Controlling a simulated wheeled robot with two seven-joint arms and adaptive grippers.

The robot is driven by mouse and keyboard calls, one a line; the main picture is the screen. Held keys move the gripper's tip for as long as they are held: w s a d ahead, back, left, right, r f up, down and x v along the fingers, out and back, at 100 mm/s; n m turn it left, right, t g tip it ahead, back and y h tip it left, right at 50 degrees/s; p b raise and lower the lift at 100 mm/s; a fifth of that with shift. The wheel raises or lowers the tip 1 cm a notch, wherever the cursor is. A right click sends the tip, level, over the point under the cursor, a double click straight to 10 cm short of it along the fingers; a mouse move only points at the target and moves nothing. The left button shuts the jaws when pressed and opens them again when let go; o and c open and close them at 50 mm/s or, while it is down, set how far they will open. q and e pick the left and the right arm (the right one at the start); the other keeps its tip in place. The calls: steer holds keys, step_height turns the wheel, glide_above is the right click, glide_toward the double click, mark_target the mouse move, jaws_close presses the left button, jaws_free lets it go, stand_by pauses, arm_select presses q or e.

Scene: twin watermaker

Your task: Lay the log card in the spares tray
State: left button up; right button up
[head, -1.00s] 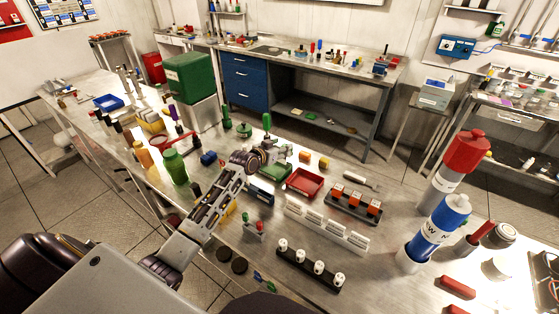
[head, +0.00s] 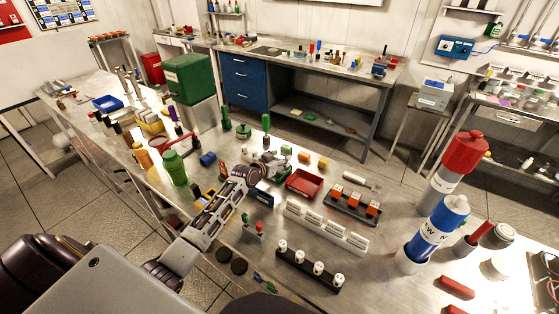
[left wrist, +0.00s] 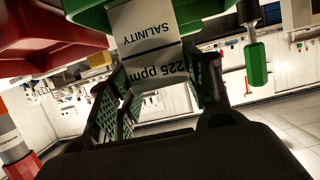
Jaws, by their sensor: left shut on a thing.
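A white card printed SALINITY and 225 ppm, seemingly the log card (left wrist: 145,35), is held between the fingers of my left gripper (left wrist: 160,85) in the left wrist view. My left gripper also shows in the head view (head: 272,167), low over the bench, just left of a red tray (head: 304,184). The red tray shows at the upper left of the wrist view (left wrist: 45,35). A green tray edge (left wrist: 90,17) is at its top, by the card; the arm hides most of it in the head view. I cannot tell which tray is the spares tray. My right gripper is not in view.
A rack with orange-red blocks (head: 352,205), a white slotted rack (head: 325,226) and a black strip with white knobs (head: 308,268) lie right of my arm. A green bottle (head: 174,167) stands to its left. Tall blue (head: 437,228) and red cylinders stand at right.

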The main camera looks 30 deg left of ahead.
arm_select(q)
steer(key=shift+f, duration=0.3)
steer(key=o, duration=0.9)
steer(key=shift+r, duration=0.25)
